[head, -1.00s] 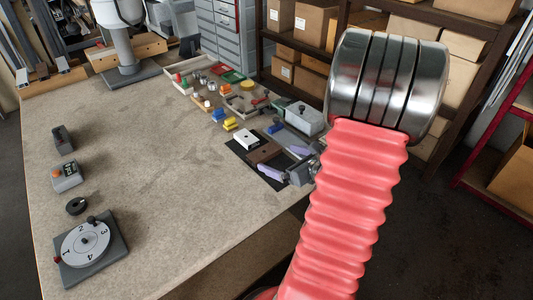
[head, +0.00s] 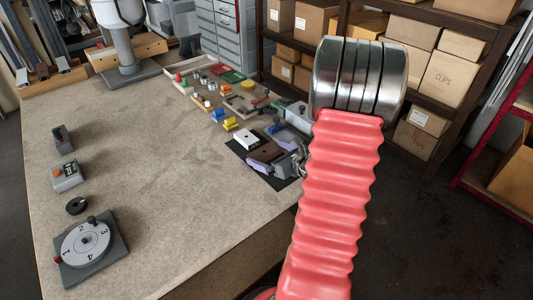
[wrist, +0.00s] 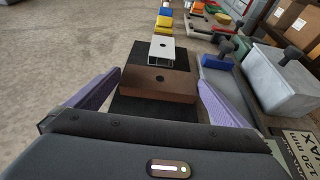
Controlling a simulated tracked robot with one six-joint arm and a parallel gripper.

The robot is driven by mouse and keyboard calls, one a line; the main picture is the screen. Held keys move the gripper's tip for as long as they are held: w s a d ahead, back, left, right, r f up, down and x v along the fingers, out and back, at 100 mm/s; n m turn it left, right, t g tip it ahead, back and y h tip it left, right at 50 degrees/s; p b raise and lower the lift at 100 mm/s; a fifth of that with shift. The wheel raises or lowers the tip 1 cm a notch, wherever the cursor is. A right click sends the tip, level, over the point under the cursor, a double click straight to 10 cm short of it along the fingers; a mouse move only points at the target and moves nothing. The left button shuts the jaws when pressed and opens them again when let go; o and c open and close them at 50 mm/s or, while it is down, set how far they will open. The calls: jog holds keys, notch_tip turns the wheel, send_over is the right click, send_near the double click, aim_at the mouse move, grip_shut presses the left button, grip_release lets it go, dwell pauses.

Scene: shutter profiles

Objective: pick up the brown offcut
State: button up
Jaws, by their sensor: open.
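The brown offcut (wrist: 158,84) is a brown block with a dark hole on top, lying on a black mat (wrist: 125,107). In the wrist view it sits between the two purple fingers of my gripper (wrist: 157,98), which is open. The fingers flank it with gaps at both sides, and I see no contact. In the head view the offcut (head: 264,151) is partly hidden by my gripper (head: 270,162). A white offcut (wrist: 162,48), a hollow profile with a hole on top, stands just beyond it on the same mat.
A grey box (wrist: 269,86) with a dark knob stands close on the right. Yellow blocks (wrist: 162,30) and other coloured pieces lie farther back.

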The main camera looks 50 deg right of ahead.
aim_at(267, 153)
jog(key=shift+w+f, duration=0.3)
jog(key=shift+w, duration=0.35)
jog(key=shift+c, duration=0.5)
jog(key=c, duration=0.6)
jog(key=shift+r, duration=0.1)
jog(key=shift+c, duration=0.2)
notch_tip(267, 153, up, 10)
dwell(0.7)
jog(key=shift+d, duration=0.1)
